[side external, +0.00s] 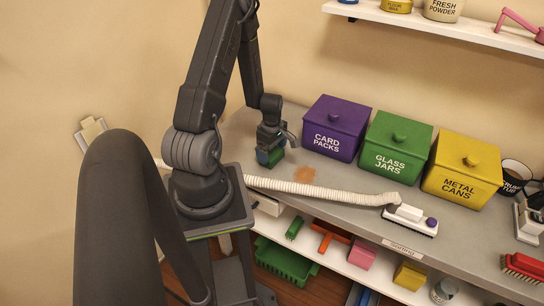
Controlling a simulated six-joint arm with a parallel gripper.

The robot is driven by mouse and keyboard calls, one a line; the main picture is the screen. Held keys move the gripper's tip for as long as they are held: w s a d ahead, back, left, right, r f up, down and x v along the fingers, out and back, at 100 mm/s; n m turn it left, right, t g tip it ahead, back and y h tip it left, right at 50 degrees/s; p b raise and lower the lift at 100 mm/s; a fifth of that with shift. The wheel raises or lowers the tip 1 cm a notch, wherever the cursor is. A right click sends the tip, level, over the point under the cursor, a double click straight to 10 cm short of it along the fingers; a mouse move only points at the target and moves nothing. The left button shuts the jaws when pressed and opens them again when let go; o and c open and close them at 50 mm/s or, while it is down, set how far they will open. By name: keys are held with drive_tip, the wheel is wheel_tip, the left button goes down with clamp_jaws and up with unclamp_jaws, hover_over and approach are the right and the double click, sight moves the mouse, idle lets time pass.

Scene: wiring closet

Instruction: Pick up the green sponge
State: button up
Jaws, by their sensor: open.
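A small green block with a bluish side (270,158), which looks like the green sponge, is on the grey worktop at the left of the purple bin. My gripper (271,148) points down right over it, with its jaws open. The fingers and the block overlap in this view, so I cannot tell whether the fingers touch it or are around it. A smaller green item (295,228) lies on the white shelf below; it looks narrow and may be a brush.
Lidded purple (337,128), green (397,142) and yellow (462,171) bins stand behind. A pale ribbed hose (310,189) with a white head (410,219) crosses the worktop in front. An orange stain (304,175) is right of my gripper. A shelf (450,27) hangs above.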

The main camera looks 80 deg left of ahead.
sight(272, 152)
drive_tip(key=shift+f, duration=1.2)
drive_tip(key=shift+c, duration=0.4)
drive_tip(key=c, duration=0.5)
drive_tip(key=shift+r, duration=0.15)
drive_tip(key=shift+c, duration=0.2)
wheel_tip(272, 152, up, 10)
drive_tip(key=shift+f, duration=0.1)
